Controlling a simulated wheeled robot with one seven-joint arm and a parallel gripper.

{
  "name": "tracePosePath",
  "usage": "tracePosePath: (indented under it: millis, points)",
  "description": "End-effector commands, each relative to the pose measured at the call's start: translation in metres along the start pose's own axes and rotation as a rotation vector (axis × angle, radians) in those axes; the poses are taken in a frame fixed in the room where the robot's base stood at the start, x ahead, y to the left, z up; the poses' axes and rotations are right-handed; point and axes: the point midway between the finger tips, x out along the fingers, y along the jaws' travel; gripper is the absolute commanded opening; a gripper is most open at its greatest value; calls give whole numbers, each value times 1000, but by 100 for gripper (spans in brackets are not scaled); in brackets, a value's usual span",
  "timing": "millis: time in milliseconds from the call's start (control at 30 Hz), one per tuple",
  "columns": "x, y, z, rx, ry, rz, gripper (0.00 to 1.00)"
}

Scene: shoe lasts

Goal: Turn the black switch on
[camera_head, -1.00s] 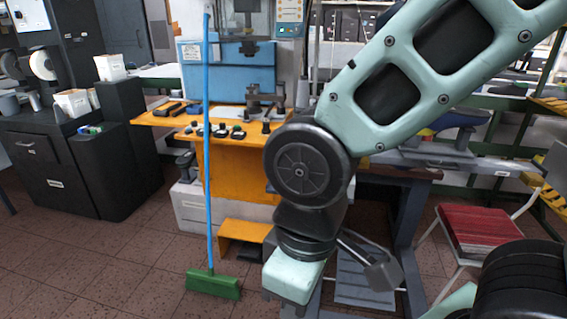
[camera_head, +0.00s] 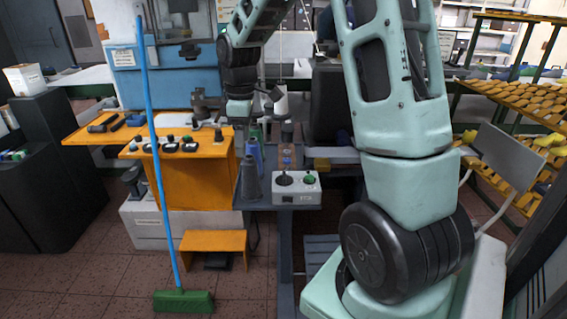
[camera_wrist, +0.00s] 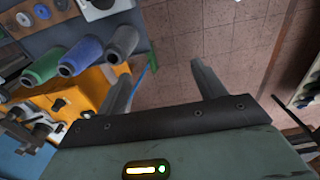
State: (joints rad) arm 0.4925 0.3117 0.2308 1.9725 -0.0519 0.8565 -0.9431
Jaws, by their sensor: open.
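A small grey control box (camera_head: 297,190) sits on the front of the dark bench in the head view, with a round black switch (camera_head: 284,179) on its left and a green button (camera_head: 309,179) on its right. Part of this box, with a black round part (camera_wrist: 103,3), shows at the top edge of the wrist view. Its on or off state cannot be told. My gripper (camera_wrist: 160,70) is open and empty, its fingers apart over the floor beside the bench. The box is off to the upper left of it, not between the fingers.
Green, blue (camera_wrist: 80,57) and grey (camera_wrist: 122,43) thread cones stand beside the box. An orange machine table (camera_head: 190,150) with several black knobs stands left. A blue-handled broom (camera_head: 184,301) stands in front. A shelf of yellow lasts (camera_head: 515,95) is at right.

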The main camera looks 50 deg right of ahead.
Motion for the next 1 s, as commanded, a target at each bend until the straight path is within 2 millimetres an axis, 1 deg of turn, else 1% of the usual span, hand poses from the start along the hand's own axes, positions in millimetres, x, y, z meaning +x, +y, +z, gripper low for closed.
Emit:
tracePosePath:
  millis: [33, 100, 200, 300, 433, 567, 1000]
  points:
    - [-7, 29, 24, 14, -6, 2, 69]
    - [-10, 57, 52, 12, -14, 5, 69]
    - [-13, 82, 83, 5, -24, 8, 69]
    - [-13, 94, 99, 1, -30, 9, 69]
    - [-4, 98, 105, -3, -32, 6, 69]
    - [15, 96, 105, -3, -32, 4, 69]
    - [106, 96, 107, -4, -32, 4, 69]
